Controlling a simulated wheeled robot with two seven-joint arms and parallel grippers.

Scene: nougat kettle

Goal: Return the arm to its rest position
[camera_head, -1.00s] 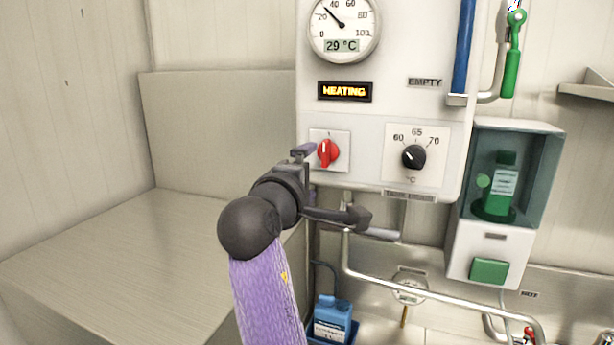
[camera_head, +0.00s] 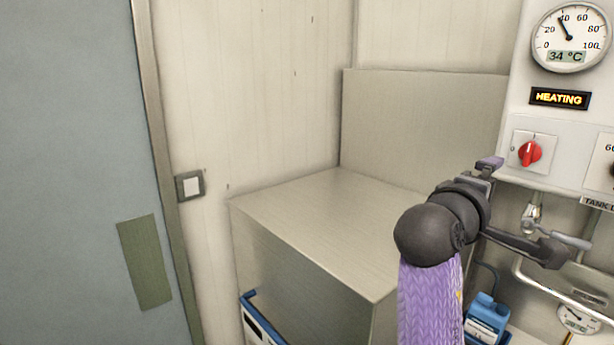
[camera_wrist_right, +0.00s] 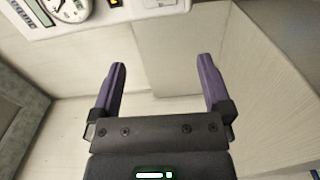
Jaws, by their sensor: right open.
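My right arm (camera_head: 430,300), in a purple knitted sleeve, comes up from the bottom in the head view. Its dark gripper (camera_head: 482,188) is in front of the cabinet's right end, left of and below the red switch. The right wrist view shows the right gripper (camera_wrist_right: 161,62) open, with two purple fingers wide apart and nothing between them. My left gripper is not in view.
The wall panel has a gauge (camera_head: 568,38) reading 34 °C, a HEATING sign (camera_head: 559,98) and a red switch (camera_head: 530,153). A pale cabinet (camera_head: 320,215) stands left of the arm. A grey-blue door (camera_head: 75,120) is at far left.

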